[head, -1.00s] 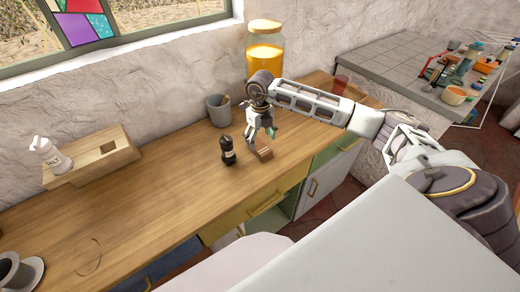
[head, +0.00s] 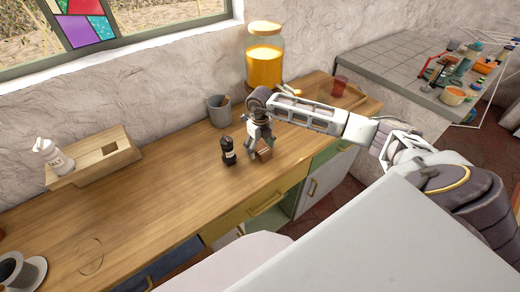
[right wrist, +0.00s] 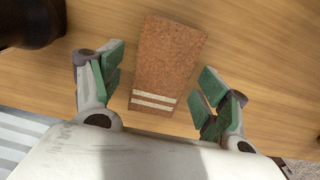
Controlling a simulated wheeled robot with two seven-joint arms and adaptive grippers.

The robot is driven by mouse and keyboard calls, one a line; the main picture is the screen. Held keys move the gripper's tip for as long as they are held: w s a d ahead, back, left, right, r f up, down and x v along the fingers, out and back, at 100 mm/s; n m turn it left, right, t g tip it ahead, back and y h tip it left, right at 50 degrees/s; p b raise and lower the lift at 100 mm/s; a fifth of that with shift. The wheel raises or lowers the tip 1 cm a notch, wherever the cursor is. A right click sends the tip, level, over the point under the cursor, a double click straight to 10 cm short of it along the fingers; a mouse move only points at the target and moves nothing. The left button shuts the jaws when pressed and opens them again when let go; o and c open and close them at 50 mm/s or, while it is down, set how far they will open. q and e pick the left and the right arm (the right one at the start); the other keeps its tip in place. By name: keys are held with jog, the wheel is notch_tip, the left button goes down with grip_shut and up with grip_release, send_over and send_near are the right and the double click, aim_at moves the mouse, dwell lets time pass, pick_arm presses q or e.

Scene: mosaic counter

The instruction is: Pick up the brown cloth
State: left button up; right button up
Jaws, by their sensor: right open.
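The brown cloth (head: 264,154) is a folded, block-like rectangle on the wooden counter, near its front edge. In the right wrist view the cloth (right wrist: 167,65) shows a speckled brown face with two pale stripes at its near end. My right gripper (head: 258,144) is low over the counter at the cloth. In the right wrist view the gripper (right wrist: 158,85) is open, with green pads on either side of the cloth. A gap of bare counter shows between each pad and the cloth. My left gripper is not in view.
A dark bottle (head: 228,151) stands just left of the gripper. A grey cup (head: 219,111) stands behind, and a large jar of orange liquid (head: 264,60) stands near the wall. A red cup (head: 340,87) is to the right. The counter's middle left is clear.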

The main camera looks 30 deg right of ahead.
jog(key=shift+f, duration=0.3)
jog(key=c, duration=1.1)
